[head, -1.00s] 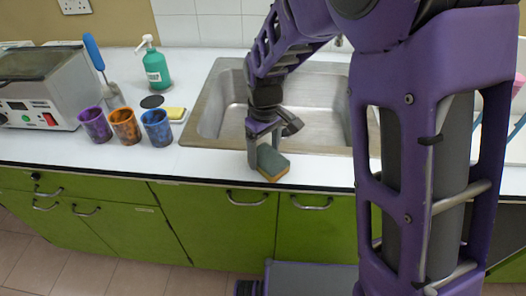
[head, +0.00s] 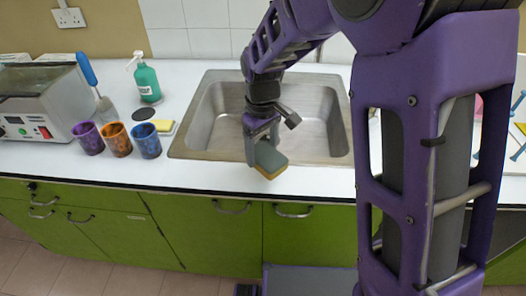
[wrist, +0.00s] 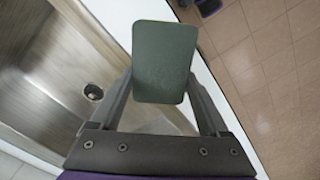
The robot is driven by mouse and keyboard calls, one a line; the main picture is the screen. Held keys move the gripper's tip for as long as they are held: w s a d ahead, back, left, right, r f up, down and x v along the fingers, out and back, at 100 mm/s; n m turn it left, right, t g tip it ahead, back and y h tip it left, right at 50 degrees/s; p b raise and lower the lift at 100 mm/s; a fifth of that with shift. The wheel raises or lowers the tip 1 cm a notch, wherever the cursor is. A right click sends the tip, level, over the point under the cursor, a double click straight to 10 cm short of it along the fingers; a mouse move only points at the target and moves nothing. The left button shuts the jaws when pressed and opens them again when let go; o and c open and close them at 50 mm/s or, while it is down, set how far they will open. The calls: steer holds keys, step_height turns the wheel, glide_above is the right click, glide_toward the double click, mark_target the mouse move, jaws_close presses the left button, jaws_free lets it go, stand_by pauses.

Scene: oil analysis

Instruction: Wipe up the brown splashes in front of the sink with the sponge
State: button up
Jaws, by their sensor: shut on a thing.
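My gripper (head: 261,150) is shut on a sponge (head: 270,159) with a grey-green top and a yellowish-brown lower side. It holds the sponge at the front rim of the steel sink (head: 215,157), above the white counter strip. I cannot tell whether the sponge touches the surface. In the wrist view the sponge's green face (wrist: 165,62) fills the space between the fingers, with the sink on the left and the floor on the right. No brown splashes show in either view; the arm and sponge hide part of the strip.
Purple, orange and blue cups (head: 117,140) stand left of the sink, near a yellow sponge (head: 166,127) and a green soap bottle (head: 147,82). A grey machine (head: 40,103) is further left. The counter's front edge (head: 130,182) runs above green cabinets.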

steer(key=shift+r+p, duration=0.7)
steer(key=shift+r, duration=0.55)
